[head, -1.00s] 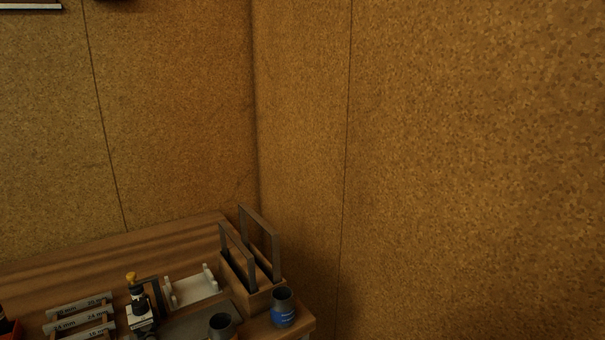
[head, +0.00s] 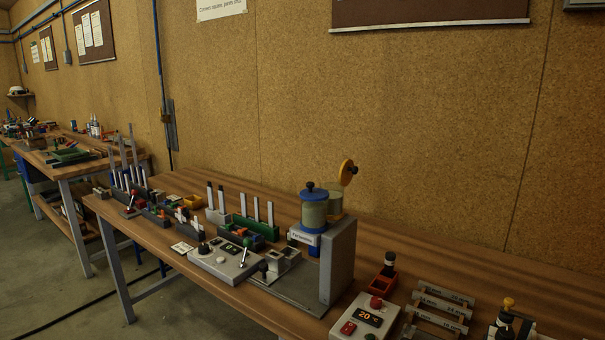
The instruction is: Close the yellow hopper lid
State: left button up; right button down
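The yellow hopper lid (head: 347,172) is a round disc standing raised and tilted at the back right of the grey dispenser machine (head: 339,262). Under it, partly hidden, is a yellowish hopper (head: 335,205). In front of that stands another hopper (head: 314,213) with a blue lid (head: 311,192), which sits flat on top with a dark knob. The machine stands on the wooden workbench near the picture's middle. Neither of my grippers is in the head view.
A second bench (head: 75,168) stands at the far left. Floor on the left is mostly clear.

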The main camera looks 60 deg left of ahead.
aim_at(347, 171)
jog(key=u, duration=1.9)
